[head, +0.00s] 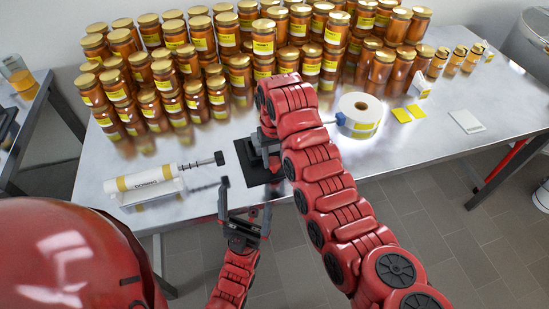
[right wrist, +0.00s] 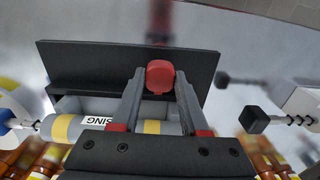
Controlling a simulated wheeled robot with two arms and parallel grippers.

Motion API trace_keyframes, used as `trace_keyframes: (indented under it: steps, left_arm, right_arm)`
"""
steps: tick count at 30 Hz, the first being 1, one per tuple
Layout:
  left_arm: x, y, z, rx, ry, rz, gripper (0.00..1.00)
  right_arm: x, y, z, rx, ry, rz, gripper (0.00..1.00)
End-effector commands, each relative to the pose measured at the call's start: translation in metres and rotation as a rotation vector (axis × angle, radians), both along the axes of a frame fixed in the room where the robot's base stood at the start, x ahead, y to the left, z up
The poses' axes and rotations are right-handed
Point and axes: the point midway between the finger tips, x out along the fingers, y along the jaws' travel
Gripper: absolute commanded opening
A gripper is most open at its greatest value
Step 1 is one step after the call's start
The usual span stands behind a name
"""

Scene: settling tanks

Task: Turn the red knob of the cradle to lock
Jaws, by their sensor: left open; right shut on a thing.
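The red knob (right wrist: 160,76) sits in the middle of the right wrist view, in front of the cradle's black panel (right wrist: 85,60). My right gripper (right wrist: 160,90) is shut on it, with one finger on each side. A grey cylinder with yellow bands (right wrist: 63,127) lies at the cradle, behind the fingers; its printed label is partly covered. In the head view the cradle's black base (head: 252,165) shows beside my right arm, which hides the knob and most of the cradle. My left gripper (head: 244,198) is open and empty, just in front of the base.
A white dosing tube (head: 150,182) lies on a stand to the left. Many amber jars (head: 200,65) stand stacked along the back. A label roll (head: 361,112), yellow cards (head: 409,113) and a white pad (head: 466,122) are to the right. The table's front edge is near my left gripper.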

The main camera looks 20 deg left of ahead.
Motion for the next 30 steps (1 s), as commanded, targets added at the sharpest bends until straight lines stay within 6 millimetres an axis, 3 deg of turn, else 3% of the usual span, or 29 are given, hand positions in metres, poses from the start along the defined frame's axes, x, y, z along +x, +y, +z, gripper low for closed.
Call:
trace_keyframes:
  steps: [9,10,15,24,30]
  left_arm:
    - [0.0,0.0,0.0,0.0,0.0,0.0,1.0]
    - [0.0,0.0,0.0,0.0,0.0,0.0,1.0]
    - [0.0,0.0,0.0,0.0,0.0,0.0,1.0]
    - [0.0,0.0,0.001,0.0,0.0,0.0,1.0]
    - [0.0,0.0,0.008,0.0,0.0,0.0,1.0]
  right_arm:
    - [0.001,0.0,0.001,0.002,-0.003,-0.002,0.0]
    - [0.001,0.0,0.001,0.002,-0.003,-0.002,0.48]
    - [0.001,0.0,0.001,0.002,-0.002,-0.001,0.75]
    - [0.001,0.0,0.002,0.001,-0.001,-0.001,0.75]
    - [0.001,0.0,0.022,0.002,0.0,-0.002,0.75]
